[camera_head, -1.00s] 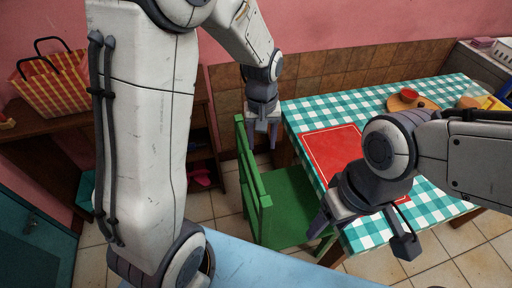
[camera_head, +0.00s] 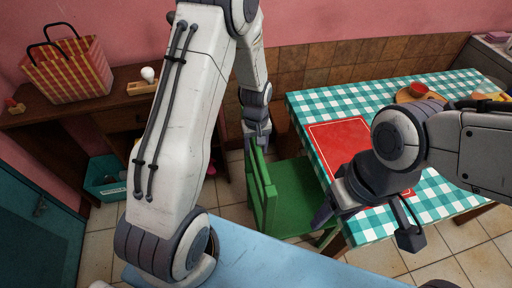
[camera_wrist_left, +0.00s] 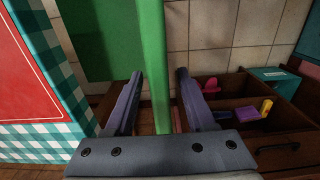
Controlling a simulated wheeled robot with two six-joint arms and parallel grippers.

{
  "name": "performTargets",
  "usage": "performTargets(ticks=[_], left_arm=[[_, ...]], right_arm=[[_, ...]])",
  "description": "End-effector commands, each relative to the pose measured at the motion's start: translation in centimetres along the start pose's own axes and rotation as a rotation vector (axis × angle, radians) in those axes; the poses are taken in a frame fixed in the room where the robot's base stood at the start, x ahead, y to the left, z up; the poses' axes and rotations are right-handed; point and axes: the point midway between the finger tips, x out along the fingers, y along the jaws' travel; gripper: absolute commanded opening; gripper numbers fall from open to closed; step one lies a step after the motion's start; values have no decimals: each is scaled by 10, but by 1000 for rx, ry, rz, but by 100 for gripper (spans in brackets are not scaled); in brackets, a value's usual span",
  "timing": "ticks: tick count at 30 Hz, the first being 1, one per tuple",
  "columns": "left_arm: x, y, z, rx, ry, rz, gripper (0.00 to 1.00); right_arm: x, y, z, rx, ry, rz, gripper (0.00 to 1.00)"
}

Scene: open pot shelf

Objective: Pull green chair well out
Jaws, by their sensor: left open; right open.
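The green chair (camera_head: 292,195) stands at the left side of the checked table, its slatted back toward the left. My left gripper (camera_head: 257,143) is at the far top end of the chair's back. In the left wrist view, the green bar of the chair back (camera_wrist_left: 154,75) runs between the open fingers of the left gripper (camera_wrist_left: 158,95), with gaps at both sides. My right gripper (camera_head: 366,222) is open and empty, over the near left part of the table; nothing is between its fingers.
The table (camera_head: 365,230) carries a red mat (camera_head: 345,150) and a board with food (camera_head: 415,93). A wooden shelf (camera_head: 75,112) with a striped basket (camera_head: 70,75) stands left, a teal bin (camera_head: 105,178) below. A blue surface (camera_head: 270,262) lies in front. Tiled floor shows left of the chair.

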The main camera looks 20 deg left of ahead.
Motion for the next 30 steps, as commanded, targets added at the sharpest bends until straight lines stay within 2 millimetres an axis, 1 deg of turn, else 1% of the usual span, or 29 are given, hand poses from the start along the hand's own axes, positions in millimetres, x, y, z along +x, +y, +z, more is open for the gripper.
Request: performTargets(ticks=[7, 8, 9, 11, 12, 30], left_arm=[[1, 0, 0, 0, 1, 1, 55], [1, 0, 0, 0, 1, 1, 47], [1, 0, 0, 0, 1, 1, 32], [1, 0, 0, 0, 1, 1, 9], [1, 0, 0, 0, 1, 1, 0], [0, 0, 0, 0, 1, 1, 0]], right_arm=[[0, 0, 0, 0, 0, 0, 64], [0, 0, 0, 0, 0, 0, 64], [0, 0, 0, 0, 0, 0, 64], [0, 0, 0, 0, 0, 0, 64], [0, 0, 0, 0, 0, 0, 64], [0, 0, 0, 0, 0, 0, 64]])
